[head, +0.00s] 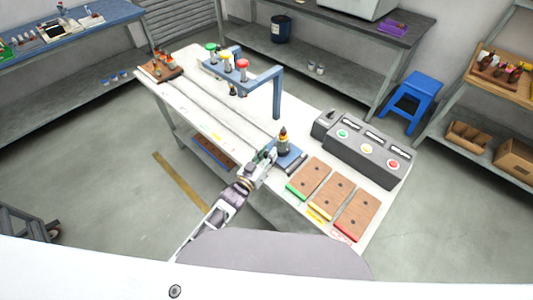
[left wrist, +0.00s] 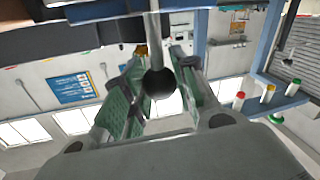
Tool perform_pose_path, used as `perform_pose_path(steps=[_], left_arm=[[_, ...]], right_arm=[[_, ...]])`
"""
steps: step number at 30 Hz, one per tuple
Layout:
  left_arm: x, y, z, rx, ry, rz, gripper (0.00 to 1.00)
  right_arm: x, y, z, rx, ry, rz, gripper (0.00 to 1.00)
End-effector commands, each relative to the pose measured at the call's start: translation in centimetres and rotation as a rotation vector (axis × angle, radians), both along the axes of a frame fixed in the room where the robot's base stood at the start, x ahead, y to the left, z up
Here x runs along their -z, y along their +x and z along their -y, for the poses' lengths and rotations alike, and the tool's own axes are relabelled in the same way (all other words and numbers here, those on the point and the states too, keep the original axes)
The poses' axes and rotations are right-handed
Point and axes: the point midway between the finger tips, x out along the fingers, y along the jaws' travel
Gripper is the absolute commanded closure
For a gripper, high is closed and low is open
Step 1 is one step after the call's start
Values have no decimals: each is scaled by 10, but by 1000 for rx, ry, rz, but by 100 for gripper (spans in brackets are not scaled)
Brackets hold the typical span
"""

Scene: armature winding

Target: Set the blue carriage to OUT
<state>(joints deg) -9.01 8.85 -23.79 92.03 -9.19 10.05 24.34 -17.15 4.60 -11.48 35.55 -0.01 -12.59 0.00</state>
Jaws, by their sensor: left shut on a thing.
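The blue carriage (head: 292,158) sits at the near right end of the two long rails (head: 222,112) on the white table. An armature with a dark top and coppery body (head: 283,141) stands upright on it. My left gripper (head: 268,155) is at the carriage's left side, shut on its handle. In the left wrist view a black ball knob (left wrist: 160,83) on a grey rod lies between the green-padded fingers of the left gripper (left wrist: 158,62). The exact contact is hard to see. My right gripper is not in view.
A grey control box (head: 360,147) with several buttons stands right of the carriage. Wooden boards edged green, yellow and red (head: 330,194) lie in front. A wooden tray (head: 160,70) sits at the far left end.

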Motion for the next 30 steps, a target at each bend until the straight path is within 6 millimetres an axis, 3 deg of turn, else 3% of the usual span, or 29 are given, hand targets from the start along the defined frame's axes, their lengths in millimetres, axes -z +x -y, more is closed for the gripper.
perform_pose_path(steps=[2, 3, 8, 20, 30], left_arm=[[-2, -1, 4, 6, -6, 4, 100], [-3, -2, 4, 6, -6, 4, 71], [-2, -2, 4, 6, -6, 3, 50], [0, -2, 2, 3, -2, 0, 49], [1, -17, -6, 2, -2, -2, 49]], right_arm=[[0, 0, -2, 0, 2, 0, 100], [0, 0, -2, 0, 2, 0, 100], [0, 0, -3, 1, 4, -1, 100], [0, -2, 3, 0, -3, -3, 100], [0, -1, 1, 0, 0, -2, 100]])
